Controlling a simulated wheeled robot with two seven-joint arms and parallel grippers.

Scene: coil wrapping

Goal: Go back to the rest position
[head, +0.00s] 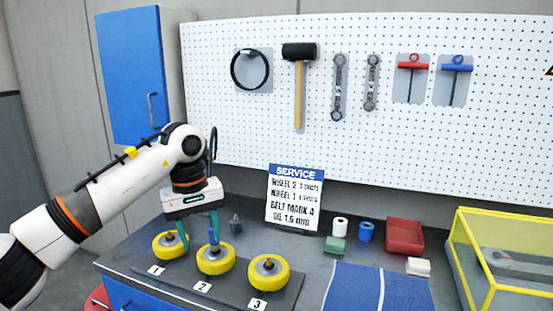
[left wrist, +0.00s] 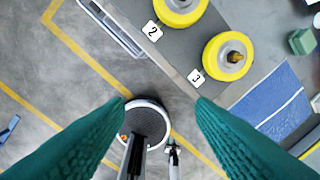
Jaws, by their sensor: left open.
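My left gripper (head: 199,238) is open, its two teal fingers pointing down in front of or above the yellow wheels at the bench's left. In the left wrist view the fingers (left wrist: 162,100) are spread wide with nothing held between them; floor shows in the gap. Yellow wheel 1 (head: 161,249), wheel 2 (head: 208,266) and wheel 3 (head: 268,284) stand in a row on a dark plate. Wheel 2 (left wrist: 181,20) and wheel 3 (left wrist: 210,62) also show beyond the fingers in the wrist view. Whether a finger touches a wheel cannot be told. My right gripper is out of view.
A SERVICE sign (head: 294,200) stands behind the wheels. A blue mat (head: 350,290), a red tray (head: 402,237) and a yellow-framed case (head: 462,250) are to the right. A blue cabinet (head: 130,70) and tool pegboard (head: 220,120) are behind.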

